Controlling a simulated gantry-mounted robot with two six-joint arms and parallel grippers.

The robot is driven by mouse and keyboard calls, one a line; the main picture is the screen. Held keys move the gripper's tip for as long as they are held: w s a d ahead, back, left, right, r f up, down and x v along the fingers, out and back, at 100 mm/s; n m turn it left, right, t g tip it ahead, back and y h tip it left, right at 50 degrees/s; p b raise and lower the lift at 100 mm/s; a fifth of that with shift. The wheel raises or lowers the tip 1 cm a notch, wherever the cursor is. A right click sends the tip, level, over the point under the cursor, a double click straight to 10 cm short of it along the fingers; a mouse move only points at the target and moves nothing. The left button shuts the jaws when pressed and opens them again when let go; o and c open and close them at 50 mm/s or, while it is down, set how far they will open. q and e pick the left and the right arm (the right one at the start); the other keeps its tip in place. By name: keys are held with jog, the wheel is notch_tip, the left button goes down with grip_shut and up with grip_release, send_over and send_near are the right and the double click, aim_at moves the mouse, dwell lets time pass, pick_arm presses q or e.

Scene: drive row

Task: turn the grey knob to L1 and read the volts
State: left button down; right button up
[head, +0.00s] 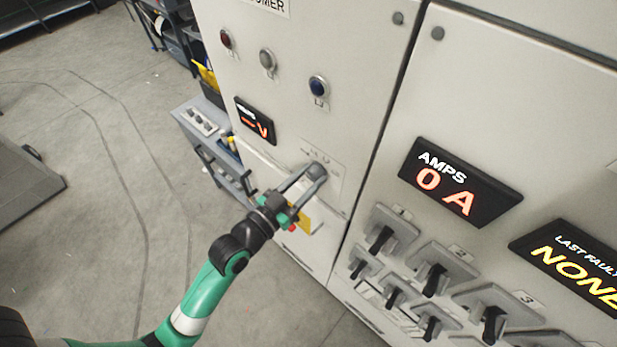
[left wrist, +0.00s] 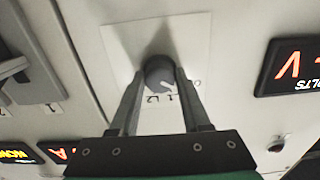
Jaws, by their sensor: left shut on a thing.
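The volts display (head: 255,121) shows a dash and V in orange, no number. My right gripper is not in view.
Red, pale and blue lamps (head: 318,86) are above the volts display. On the right cabinet are an amps display (head: 459,184) reading 0 A, a last-fault display (head: 575,262) reading NONE, and several black-handled switches (head: 380,240). The floor at left is mostly open.

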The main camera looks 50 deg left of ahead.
pick_arm(q)
jog(key=m+b, duration=0.1)
jog(key=m, duration=0.2)
jog(key=shift+m+b, duration=0.3)
jog(key=shift+m, duration=0.1)
jog(key=shift+m+b, duration=0.6)
jog(key=shift+m, duration=1.4)
jog(key=shift+c, duration=1.8)
grip_release()
